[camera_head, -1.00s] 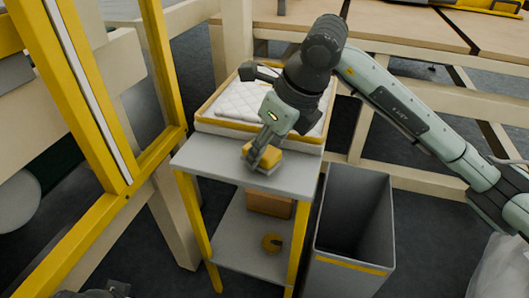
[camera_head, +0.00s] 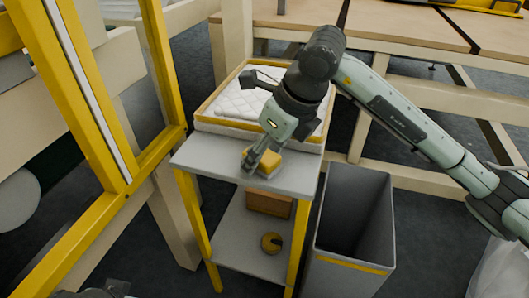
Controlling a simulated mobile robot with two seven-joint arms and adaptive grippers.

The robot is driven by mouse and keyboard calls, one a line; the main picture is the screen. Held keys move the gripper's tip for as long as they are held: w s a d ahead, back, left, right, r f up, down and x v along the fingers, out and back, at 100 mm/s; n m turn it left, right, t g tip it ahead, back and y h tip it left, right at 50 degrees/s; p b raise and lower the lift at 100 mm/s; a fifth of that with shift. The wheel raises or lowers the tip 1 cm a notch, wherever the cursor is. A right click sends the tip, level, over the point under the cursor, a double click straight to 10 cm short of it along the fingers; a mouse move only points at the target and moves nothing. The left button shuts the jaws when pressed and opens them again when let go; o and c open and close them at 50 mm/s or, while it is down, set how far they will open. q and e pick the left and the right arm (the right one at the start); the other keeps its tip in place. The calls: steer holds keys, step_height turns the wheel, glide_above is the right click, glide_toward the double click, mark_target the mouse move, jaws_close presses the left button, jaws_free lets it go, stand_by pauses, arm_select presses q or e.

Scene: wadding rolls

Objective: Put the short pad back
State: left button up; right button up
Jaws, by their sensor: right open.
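White quilted pads (camera_head: 240,102) lie in a yellow-rimmed tray (camera_head: 204,111) at the back of the small grey table (camera_head: 205,161). I cannot tell which is the short pad, as my right arm covers part of the tray. My right gripper (camera_head: 249,163) points down at the table top in front of the tray. It is open, beside a small yellow block (camera_head: 268,160) on the table. The gripper partly hides the block, and I cannot tell whether they touch. My left gripper does not show clearly; only a dark part is at the bottom left edge.
A tall grey bin (camera_head: 345,215) stands right of the table. A brown box (camera_head: 269,202) and a yellow roll (camera_head: 271,243) are on the lower shelf (camera_head: 240,238). A yellow frame (camera_head: 160,145) stands at left. A large wooden bench (camera_head: 400,27) is behind.

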steer(key=shift+d+r, duration=0.1)
steer(key=shift+r, duration=0.35)
steer(key=v, duration=1.1)
steer(key=shift+p, duration=0.3)
steer(key=shift+s+d+r, duration=0.1)
steer(key=shift+s, duration=0.05)
